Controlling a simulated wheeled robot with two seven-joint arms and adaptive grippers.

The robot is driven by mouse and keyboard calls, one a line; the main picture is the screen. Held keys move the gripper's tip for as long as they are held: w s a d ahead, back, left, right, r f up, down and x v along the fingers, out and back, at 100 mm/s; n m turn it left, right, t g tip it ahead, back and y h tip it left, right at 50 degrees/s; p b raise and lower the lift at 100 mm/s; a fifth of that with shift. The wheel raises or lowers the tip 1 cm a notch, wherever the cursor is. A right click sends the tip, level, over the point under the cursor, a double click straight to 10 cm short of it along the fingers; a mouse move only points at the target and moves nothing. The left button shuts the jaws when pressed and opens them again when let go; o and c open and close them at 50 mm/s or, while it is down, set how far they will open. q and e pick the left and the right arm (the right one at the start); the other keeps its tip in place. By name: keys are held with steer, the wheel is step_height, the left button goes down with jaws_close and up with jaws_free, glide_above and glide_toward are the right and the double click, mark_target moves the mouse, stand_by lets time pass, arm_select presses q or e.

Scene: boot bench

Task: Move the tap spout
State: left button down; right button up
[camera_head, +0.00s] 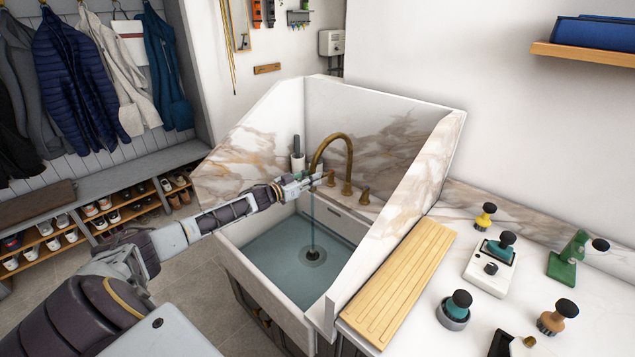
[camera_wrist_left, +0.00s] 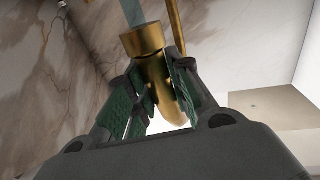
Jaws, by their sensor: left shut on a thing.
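The tap spout (camera_head: 333,140) is a brass gooseneck that arches over the sink from the back ledge. Its outlet end points down, and a thin stream of water falls from it to the drain. My left gripper (camera_head: 309,181) reaches in from the left at the outlet end. In the left wrist view the fingers of my left gripper (camera_wrist_left: 158,95) are shut around the brass spout end (camera_wrist_left: 143,42), with green finger pads on either side of it. The exact contact is partly hidden by the fingers. My right gripper is not in view.
The sink (camera_head: 262,241) has tall marbled splash walls around it. Tap handles (camera_head: 365,195) and a brush holder (camera_head: 298,158) stand on the ledge. To the right, a wooden board (camera_head: 405,280) and several dark-knobbed tools lie on the counter. A shoe bench (camera_head: 105,185) runs along the left.

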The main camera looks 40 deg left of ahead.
arm_select(q)
steer(key=shift+a, duration=0.3)
steer(key=c, duration=1.2)
jaws_free()
steer(key=shift+c, duration=0.2)
steer(key=shift+s, duration=0.15)
steer(key=v, duration=1.1)
steer(key=shift+s, duration=0.2)
steer(key=shift+a, duration=0.15)
stand_by(0.4)
steer(key=shift+s, duration=0.15)
stand_by(0.5)
